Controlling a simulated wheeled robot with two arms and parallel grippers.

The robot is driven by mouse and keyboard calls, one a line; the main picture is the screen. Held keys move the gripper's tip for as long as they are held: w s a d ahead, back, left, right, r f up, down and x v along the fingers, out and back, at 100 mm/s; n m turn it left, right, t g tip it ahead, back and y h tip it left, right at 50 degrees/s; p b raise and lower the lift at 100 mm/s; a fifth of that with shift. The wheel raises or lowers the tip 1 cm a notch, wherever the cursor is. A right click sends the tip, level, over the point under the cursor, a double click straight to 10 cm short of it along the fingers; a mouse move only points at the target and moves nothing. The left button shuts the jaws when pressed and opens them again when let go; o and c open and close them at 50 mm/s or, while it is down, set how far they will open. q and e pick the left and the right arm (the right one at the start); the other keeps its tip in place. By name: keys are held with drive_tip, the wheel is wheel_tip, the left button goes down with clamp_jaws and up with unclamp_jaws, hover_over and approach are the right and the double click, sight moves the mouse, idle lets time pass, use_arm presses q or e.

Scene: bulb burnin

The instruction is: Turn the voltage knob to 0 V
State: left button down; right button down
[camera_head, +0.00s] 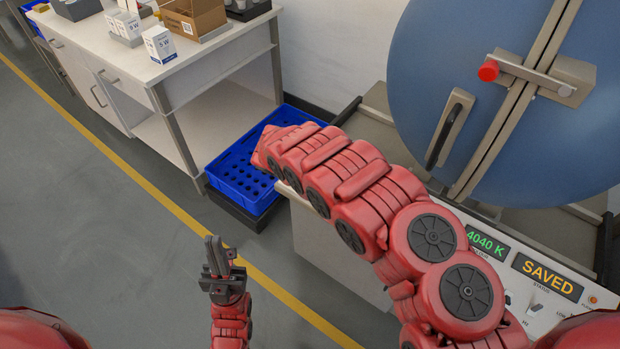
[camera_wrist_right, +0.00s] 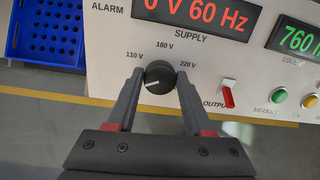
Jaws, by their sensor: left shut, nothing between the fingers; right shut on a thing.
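The voltage knob (camera_wrist_right: 159,77) is a round black knob on the white panel in the right wrist view. Labels 110 V, 180 V and 220 V stand around it, and its white mark points left and slightly down, below the 110 V label. No 0 V label shows by the knob. My right gripper (camera_wrist_right: 160,80) is shut on the knob, one finger on each side. In the head view the knob and right gripper are hidden by my red arm. My left gripper (camera_head: 220,262) is shut and empty, above the floor.
The supply display (camera_wrist_right: 205,14) reads "0 V 60 Hz", cut off at its left. A red switch (camera_wrist_right: 228,95) marked OUTPUT sits right of the knob. The blue round chamber (camera_head: 440,60), a blue crate (camera_head: 238,178) and a white table (camera_head: 120,70) stand around. Floor is free at left.

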drive_tip(key=shift+s+n, duration=0.1)
drive_tip(key=shift+n, duration=0.4)
drive_tip(key=shift+c, duration=1.5)
unclamp_jaws()
drive_tip(key=shift+a+r, duration=0.2)
drive_tip(key=shift+r, duration=0.15)
drive_tip(key=p+v, duration=1.2)
drive_tip(key=v, duration=0.4)
drive_tip(key=shift+s+r+p, duration=0.15)
drive_tip(key=shift+s+p, duration=0.15)
drive_tip(key=shift+p, duration=0.1)
